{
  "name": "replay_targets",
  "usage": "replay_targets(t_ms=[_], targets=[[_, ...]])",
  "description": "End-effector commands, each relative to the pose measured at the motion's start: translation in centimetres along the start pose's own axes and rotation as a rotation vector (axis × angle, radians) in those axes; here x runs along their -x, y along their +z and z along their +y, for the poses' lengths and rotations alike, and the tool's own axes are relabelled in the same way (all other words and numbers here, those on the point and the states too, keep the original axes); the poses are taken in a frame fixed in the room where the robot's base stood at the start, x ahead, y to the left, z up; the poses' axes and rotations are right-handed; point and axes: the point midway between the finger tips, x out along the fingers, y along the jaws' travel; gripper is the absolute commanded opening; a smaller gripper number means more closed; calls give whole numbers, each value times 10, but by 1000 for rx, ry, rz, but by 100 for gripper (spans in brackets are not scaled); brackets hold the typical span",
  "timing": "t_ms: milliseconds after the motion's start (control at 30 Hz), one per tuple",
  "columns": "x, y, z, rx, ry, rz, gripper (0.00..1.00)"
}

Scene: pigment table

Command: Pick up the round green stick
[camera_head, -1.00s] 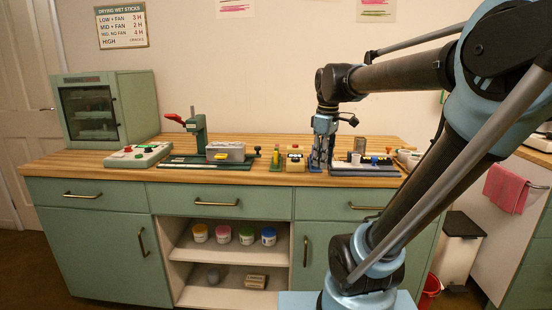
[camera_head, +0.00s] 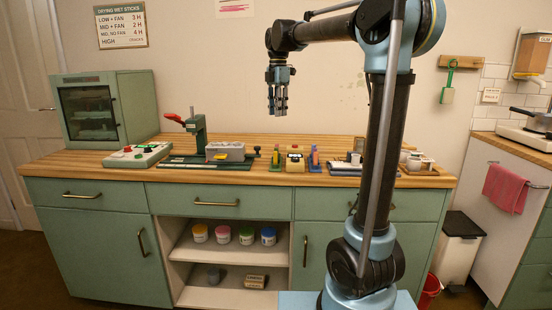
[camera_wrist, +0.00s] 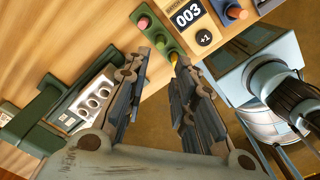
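In the wrist view, a round green stick end (camera_wrist: 160,41) shows in a green rack (camera_wrist: 153,30), between a pink-red end (camera_wrist: 144,22) and a yellow end (camera_wrist: 173,57). The rack stands on the counter in the head view (camera_head: 276,166), where the green stick is too small to pick out. My gripper (camera_head: 278,112) points down and hangs in the air above the rack. In the wrist view its fingers (camera_wrist: 164,62) are spread apart, with nothing between them, and their tips appear just below the green end.
A counter box reading 003 (camera_wrist: 196,18) stands right of the rack, then a blue rack (camera_head: 314,164) with sticks. A green press with a grey block (camera_head: 225,151) stands on the left. The wooden counter edge (camera_head: 240,182) runs in front.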

Motion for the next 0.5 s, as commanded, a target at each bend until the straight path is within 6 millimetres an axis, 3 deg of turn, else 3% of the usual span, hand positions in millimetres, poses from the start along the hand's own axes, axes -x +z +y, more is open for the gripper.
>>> replay_targets(t_ms=[500], targets=[[-87,-1,0,-2,0,0,24]])
